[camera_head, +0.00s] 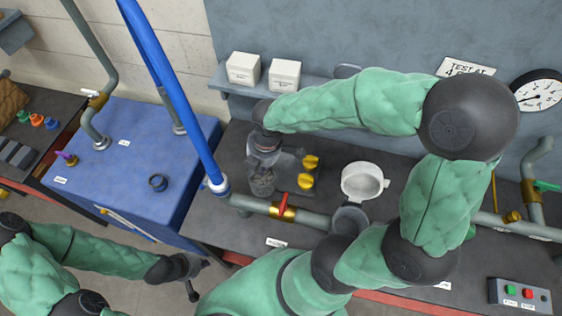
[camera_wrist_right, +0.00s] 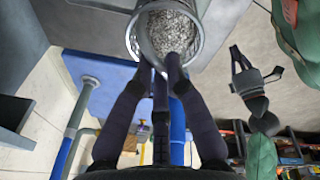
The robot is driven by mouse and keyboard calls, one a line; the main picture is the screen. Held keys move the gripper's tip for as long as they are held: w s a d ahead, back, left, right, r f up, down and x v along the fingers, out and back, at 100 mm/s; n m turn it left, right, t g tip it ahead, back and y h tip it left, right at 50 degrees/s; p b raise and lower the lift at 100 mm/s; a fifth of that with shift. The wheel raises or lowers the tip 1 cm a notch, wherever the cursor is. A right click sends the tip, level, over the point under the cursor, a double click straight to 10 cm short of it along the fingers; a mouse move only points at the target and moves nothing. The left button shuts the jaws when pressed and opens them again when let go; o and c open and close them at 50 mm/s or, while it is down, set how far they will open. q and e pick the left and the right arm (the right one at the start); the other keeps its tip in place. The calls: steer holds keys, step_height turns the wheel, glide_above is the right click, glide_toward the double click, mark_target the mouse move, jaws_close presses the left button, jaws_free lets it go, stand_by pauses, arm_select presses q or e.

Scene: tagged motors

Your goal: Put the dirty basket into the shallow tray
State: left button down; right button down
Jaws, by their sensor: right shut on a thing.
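The dirty basket is a grey metal cylinder with grey grit inside; it shows in the right wrist view (camera_wrist_right: 168,32) and, partly covered, in the head view (camera_head: 262,183). My right gripper (camera_wrist_right: 170,62) is shut on its rim. In the head view the right gripper (camera_head: 265,148) is at the left part of the dark bench, and the arm hides part of it. A dark, low tray-like surface (camera_head: 288,172) lies beside the basket; I cannot tell whether they touch. My left gripper (camera_head: 190,278) is open and empty, low in front of the blue cabinet.
A white round bowl (camera_head: 362,182) stands on the bench. Yellow knobs (camera_head: 309,162) stand near the basket. A pipe with a red-handled valve (camera_head: 283,208) runs along the front. A blue cabinet (camera_head: 125,150) with a blue upright pipe (camera_head: 170,90) is at left. White boxes (camera_head: 285,74) sit on the shelf.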

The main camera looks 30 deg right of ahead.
steer(key=w+d+f+b, duration=0.2)
steer(key=w+d+f, duration=0.6)
steer(key=w+f, duration=0.3)
steer(key=shift+d+f+b, duration=0.15)
steer(key=shift+f+b, duration=0.25)
steer(key=shift+f, duration=0.55)
steer(key=shift+w, duration=0.1)
steer(key=shift+f, duration=0.15)
steer(key=c, duration=1.3)
jaws_free()
steer(key=shift+o, duration=0.2)
